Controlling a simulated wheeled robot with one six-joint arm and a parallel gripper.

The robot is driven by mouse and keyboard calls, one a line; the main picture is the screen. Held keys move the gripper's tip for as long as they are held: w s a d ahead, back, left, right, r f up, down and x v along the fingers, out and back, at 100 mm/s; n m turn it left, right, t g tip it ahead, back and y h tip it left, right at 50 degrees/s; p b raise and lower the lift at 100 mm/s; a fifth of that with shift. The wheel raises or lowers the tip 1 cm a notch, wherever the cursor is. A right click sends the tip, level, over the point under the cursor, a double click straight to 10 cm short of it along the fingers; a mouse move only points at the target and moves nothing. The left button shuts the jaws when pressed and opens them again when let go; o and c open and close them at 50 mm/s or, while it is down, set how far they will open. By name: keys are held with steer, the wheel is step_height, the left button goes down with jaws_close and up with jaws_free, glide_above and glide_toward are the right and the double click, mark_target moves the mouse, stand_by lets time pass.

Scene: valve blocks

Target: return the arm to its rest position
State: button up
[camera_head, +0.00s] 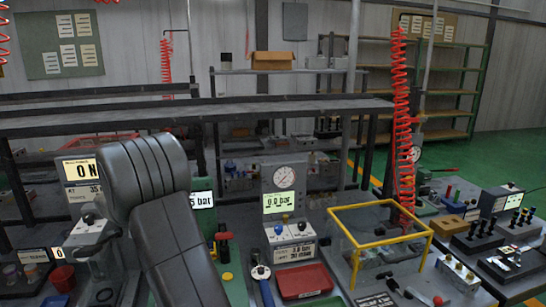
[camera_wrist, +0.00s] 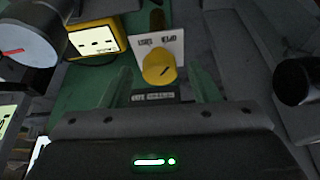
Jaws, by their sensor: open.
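My arm is the dark grey padded link in the left middle of the head view, rising from the bottom edge and bending over at the top. My gripper is not clearly visible there. In the wrist view my gripper (camera_wrist: 158,88) shows at the bottom, with its two pale fingers apart and nothing held between them. A yellow knob (camera_wrist: 159,69) with a white label plate (camera_wrist: 172,45) lies beyond the fingertips, seen between them. I cannot tell how far it is from the fingers.
The bench holds a gauge panel (camera_head: 284,175) reading 0.0 bar, a red tray (camera_head: 302,281), a yellow-framed guard (camera_head: 380,207) and black valve blocks (camera_head: 478,243). A red coiled hose (camera_head: 402,120) hangs at the right. A yellow box (camera_wrist: 95,40) and dark round parts flank the wrist view.

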steer(key=shift+d+n+g+y+p, duration=0.1)
steer(key=shift+n+g+y+p, duration=0.15)
steer(key=shift+n+y+p, duration=0.7)
steer(key=shift+d+n+g+y+p, duration=0.1)
steer(key=shift+n+g+p, duration=0.25)
steer(key=shift+n, duration=1.2)
steer(key=shift+w+d+n+g+y+p, duration=0.1)
steer(key=shift+n+g+y+p, duration=0.3)
steer(key=shift+n, duration=0.8)
steer(key=shift+w+n+g+y+p, duration=0.15)
steer(key=shift+n+p, duration=0.35)
steer(key=shift+n, duration=0.7)
steer(key=shift+s+r, duration=0.1)
steer(key=shift+r, duration=0.3)
steer(key=shift+b+v, duration=0.4)
steer(key=shift+v, duration=1.45)
steer(key=shift+d, duration=0.1)
